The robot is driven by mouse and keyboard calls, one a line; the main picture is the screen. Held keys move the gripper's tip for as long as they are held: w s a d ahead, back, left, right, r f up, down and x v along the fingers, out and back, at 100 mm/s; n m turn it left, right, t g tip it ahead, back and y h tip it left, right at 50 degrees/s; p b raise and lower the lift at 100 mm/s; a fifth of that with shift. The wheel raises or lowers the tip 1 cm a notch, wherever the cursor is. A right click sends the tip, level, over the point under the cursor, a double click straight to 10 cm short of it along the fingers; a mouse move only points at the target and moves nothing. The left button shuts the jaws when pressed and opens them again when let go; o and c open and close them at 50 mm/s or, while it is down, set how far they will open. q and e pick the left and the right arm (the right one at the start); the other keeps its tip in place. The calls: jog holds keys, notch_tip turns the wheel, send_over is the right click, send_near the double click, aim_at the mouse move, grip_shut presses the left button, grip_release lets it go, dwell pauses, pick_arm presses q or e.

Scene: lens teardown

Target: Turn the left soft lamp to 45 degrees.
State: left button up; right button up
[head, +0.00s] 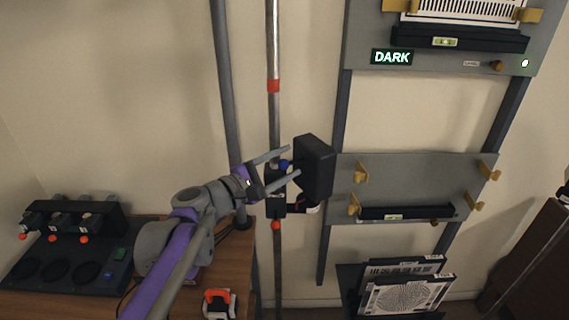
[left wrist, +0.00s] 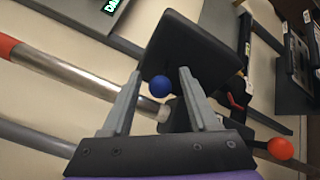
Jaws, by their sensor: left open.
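The left soft lamp (head: 313,168) is a black box-shaped head on a vertical metal pole (head: 274,120). A blue ball knob (head: 284,164) sits on its pole side. My left gripper (head: 293,160) is open at the lamp, with its fingers on either side of the blue knob. In the left wrist view the blue knob (left wrist: 160,86) lies between the open fingertips, and the black lamp head (left wrist: 190,50) is just beyond. I cannot tell whether the fingers touch the knob. My right gripper is not in view.
A grey panel (head: 410,180) with yellow clamps stands right of the lamp. Above it, another panel carries a sign reading DARK (head: 392,57). Framed charts (head: 405,290) stand below. A wooden bench (head: 240,265) at lower left holds a black rack (head: 75,215) and an orange-white device (head: 220,303).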

pick_arm(q)
jog(key=shift+c, duration=0.2)
grip_shut()
dwell(1.1)
